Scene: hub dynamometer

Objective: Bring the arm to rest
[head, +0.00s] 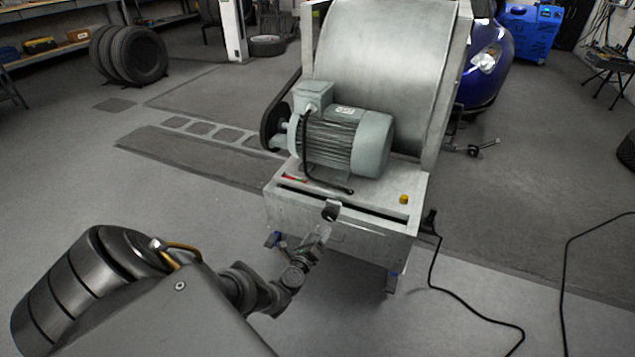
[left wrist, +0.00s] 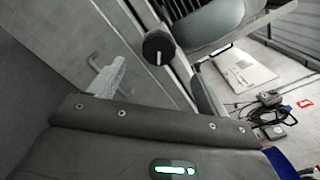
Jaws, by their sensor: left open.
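My left arm comes in from the lower left in the head view. Its gripper (head: 318,240) is open at the front face of the dynamometer bench (head: 400,222), just below a dark round knob (head: 331,212). Whether it touches the bench I cannot tell. The left wrist view shows the black knob (left wrist: 158,47) at the upper middle, with nothing seen gripping it. My own wrist housing with a green light fills the bottom of that view. My right gripper is in neither view.
A grey-green motor (head: 345,140) sits on the bench before a large steel drum (head: 385,60). A yellow button (head: 404,199) is at the bench's right. A black cable (head: 470,309) lies on the floor at right. A blue car (head: 487,60) stands behind. Floor left of the bench is open.

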